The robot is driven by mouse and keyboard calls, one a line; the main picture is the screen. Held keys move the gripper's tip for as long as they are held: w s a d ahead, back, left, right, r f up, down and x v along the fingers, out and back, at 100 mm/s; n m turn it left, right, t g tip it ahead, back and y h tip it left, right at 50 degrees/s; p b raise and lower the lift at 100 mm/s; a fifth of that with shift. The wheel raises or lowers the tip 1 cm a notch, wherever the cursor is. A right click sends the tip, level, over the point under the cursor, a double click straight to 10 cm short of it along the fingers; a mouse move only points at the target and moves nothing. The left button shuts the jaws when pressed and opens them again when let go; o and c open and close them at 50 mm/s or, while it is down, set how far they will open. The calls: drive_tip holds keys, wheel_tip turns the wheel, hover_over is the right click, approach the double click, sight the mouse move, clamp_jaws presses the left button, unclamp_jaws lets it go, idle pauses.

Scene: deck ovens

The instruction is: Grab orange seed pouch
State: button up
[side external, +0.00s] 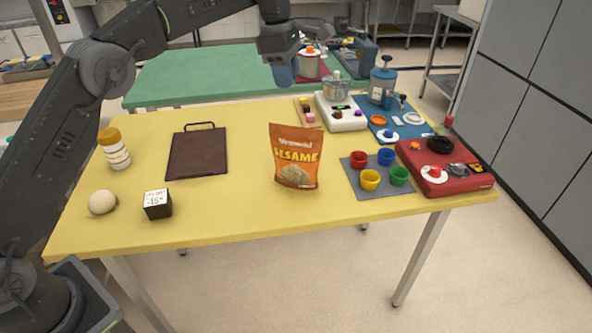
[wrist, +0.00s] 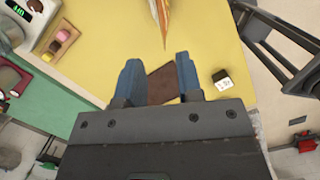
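The orange seed pouch (side external: 297,157), printed "SESAME", stands upright on the yellow table in the side view. In the wrist view the pouch (wrist: 161,14) shows only in part, at the top edge, seen from above. My gripper (side external: 284,76) is raised above the far side of the table, behind the pouch and apart from it. In the wrist view my gripper (wrist: 158,78) has its two blue fingers spread with nothing between them; the brown board lies below, on the table.
A dark brown board (side external: 197,153), a shaker bottle (side external: 114,149), a white ball (side external: 102,202) and a small black-and-white cube (side external: 158,204) are to the left. A grey mat (side external: 354,182) with coloured cups and a red stove (side external: 446,180) are to the right. The table between board and pouch is clear.

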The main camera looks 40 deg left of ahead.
sight(296, 129)
drive_tip(key=f, duration=0.4)
drive_tip(key=d+f, duration=0.1)
drive_tip(key=f, duration=0.4)
drive_tip(key=w+f, duration=0.1)
drive_tip(key=f, duration=0.4)
drive_tip(key=shift+d, duration=0.35)
drive_tip(key=shift+c, duration=0.3)
clamp_jaws()
